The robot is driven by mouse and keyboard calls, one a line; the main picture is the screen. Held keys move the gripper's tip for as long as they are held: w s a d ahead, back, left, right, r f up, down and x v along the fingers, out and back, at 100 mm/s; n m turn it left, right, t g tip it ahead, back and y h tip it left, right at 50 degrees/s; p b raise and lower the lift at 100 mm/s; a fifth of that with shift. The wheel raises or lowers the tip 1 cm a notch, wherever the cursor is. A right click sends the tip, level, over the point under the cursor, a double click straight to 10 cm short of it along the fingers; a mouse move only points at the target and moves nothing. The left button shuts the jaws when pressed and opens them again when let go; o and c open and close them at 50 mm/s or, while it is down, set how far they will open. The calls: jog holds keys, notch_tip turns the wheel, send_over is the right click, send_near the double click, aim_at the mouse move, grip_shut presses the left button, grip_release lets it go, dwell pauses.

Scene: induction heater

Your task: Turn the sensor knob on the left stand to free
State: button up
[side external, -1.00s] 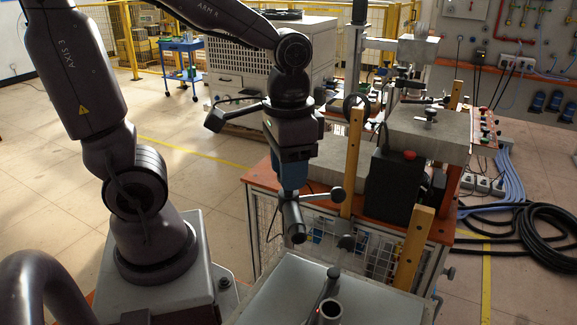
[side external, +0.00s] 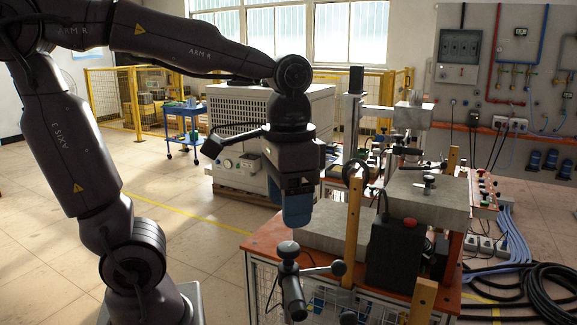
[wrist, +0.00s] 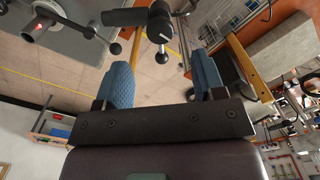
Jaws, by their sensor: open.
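The sensor stand has a dark round knob (side external: 288,250) on top, below and slightly left of my gripper (side external: 297,218) in the side external view. A dark cylindrical sensor head (side external: 294,300) points down beneath the knob. A rod with a ball end (side external: 338,268) sticks out to the right. In the wrist view, the dark sensor assembly (wrist: 158,28) lies beyond my gripper (wrist: 162,65). Its blue fingers are spread apart with nothing held between them. The fingers are above the stand and appear clear of the knob. The knob's set position cannot be read.
A black box with a red button (side external: 397,250) and a wooden post (side external: 353,215) stand to the right of my gripper on the orange-edged table (side external: 262,240). Concrete blocks (side external: 428,195) sit behind. A grey plate (wrist: 60,30) with a red-lit part shows in the wrist view.

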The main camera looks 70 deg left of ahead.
notch_tip(320, 180, up, 6)
dwell(0.6)
jog(key=t, duration=0.5)
send_near(294, 244)
jog(key=shift+w+f, duration=0.5)
jog(key=shift+w, duration=0.35)
jog(key=shift+s+r+t, duration=0.15)
jog(key=shift+s+t, duration=0.1)
jog(key=shift+t, duration=0.05)
